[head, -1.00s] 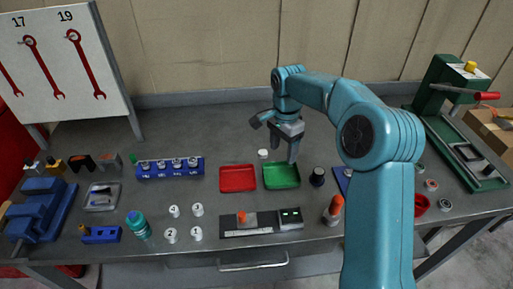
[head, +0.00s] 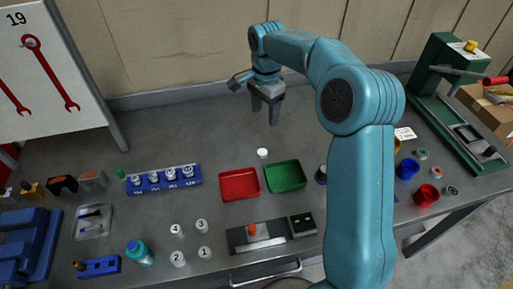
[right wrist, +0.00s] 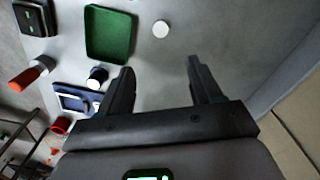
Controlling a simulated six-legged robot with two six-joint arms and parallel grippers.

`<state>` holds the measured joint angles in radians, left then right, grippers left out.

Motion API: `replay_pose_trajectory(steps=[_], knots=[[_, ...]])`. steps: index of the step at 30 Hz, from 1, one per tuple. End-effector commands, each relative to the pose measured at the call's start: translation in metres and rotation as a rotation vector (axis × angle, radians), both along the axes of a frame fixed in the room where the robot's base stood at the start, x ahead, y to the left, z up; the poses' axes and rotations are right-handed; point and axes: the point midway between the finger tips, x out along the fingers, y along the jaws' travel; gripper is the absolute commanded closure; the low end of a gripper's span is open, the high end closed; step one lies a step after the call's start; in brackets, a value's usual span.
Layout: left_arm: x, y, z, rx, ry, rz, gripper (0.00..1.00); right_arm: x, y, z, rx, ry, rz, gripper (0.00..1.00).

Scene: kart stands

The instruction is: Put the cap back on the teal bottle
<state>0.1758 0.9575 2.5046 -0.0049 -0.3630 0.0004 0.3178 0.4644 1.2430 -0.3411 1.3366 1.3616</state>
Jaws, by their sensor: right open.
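The teal bottle (head: 140,254) stands at the front left of the bench in the head view; whether its top is bare is too small to tell. A small white round cap-like disc (head: 262,153) lies on the bench just behind the red and green trays. It also shows in the right wrist view (right wrist: 161,29), beyond the fingertips. My right gripper (head: 264,114) is open and empty, above the back of the bench, behind the disc and apart from it. In the right wrist view its two fingers (right wrist: 160,72) are spread with nothing between them. My left gripper is not in view.
A red tray (head: 240,197) and a green tray (head: 285,188) sit mid-bench. A blue rack (head: 160,187) holds several small weights. White numbered pots (head: 178,259) stand right of the bottle. A green press (head: 447,95) is at the right. The back of the bench is mostly clear.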

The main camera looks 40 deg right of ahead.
Motion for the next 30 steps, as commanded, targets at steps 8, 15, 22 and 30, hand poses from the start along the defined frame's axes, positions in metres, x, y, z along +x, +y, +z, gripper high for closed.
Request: replay_pose_trajectory(steps=[8,15,22,30], knots=[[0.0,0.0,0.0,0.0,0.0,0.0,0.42,-0.005,0.0,0.002,-0.001,-0.002,-0.003,0.35],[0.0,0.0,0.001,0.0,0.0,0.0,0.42,-0.007,0.001,0.0,-0.001,-0.002,-0.002,0.35],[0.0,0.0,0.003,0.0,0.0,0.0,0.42,-0.007,0.002,-0.038,0.0,0.003,-0.002,0.35],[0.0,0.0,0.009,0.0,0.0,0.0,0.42,-0.004,0.002,-0.092,0.0,0.002,-0.002,0.35]])
